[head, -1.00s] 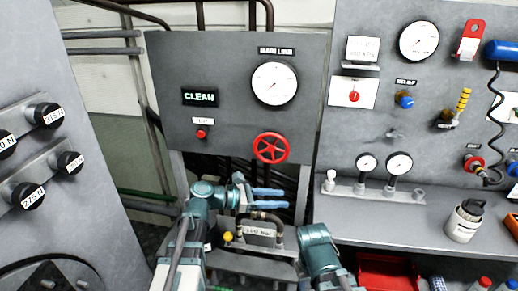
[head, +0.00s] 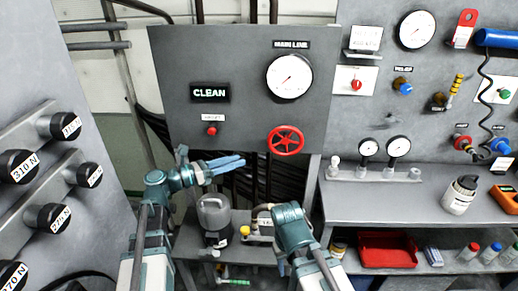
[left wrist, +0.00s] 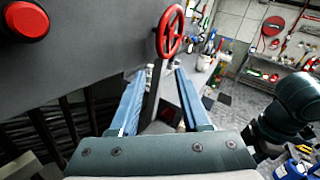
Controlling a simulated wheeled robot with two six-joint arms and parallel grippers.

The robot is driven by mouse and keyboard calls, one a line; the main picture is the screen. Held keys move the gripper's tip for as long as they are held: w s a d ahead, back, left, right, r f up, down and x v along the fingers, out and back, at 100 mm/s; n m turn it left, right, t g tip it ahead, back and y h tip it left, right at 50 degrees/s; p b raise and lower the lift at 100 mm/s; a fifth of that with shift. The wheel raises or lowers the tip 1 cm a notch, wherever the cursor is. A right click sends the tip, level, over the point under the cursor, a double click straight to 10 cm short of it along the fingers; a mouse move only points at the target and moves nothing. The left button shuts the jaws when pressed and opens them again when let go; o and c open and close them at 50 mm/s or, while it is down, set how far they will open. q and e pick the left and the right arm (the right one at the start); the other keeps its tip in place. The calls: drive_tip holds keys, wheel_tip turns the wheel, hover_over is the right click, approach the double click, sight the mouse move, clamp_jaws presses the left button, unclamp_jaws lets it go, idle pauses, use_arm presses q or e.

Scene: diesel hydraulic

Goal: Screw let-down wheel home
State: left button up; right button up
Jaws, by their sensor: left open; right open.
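A red spoked handwheel (head: 286,140), which I take to be the let-down wheel, sits on the grey panel (head: 240,125) below the MAIN LINE gauge. My left gripper (head: 240,161) is open and empty, left of and slightly below the wheel, with its blue fingers pointing right. In the left wrist view the wheel (left wrist: 170,32) is beyond the left fingertips (left wrist: 159,72), not between them. Its stem shows below it; how far it is screwed in I cannot tell. My right arm is at lower centre in the head view; its gripper is not visible.
A grey canister (head: 214,214) stands below my left gripper. A shelf with two small gauges (head: 398,147) is to the right. Black knobs (head: 58,127) fill the left panel.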

sight(273, 148)
use_arm(q)
drive_tip(key=x, duration=1.3)
drive_tip(key=shift+w+d, duration=0.15)
drive_tip(key=shift+d, duration=0.15)
drive_tip(key=shift+c, duration=0.2)
clamp_jaws()
drive_tip(key=shift+r, duration=0.1)
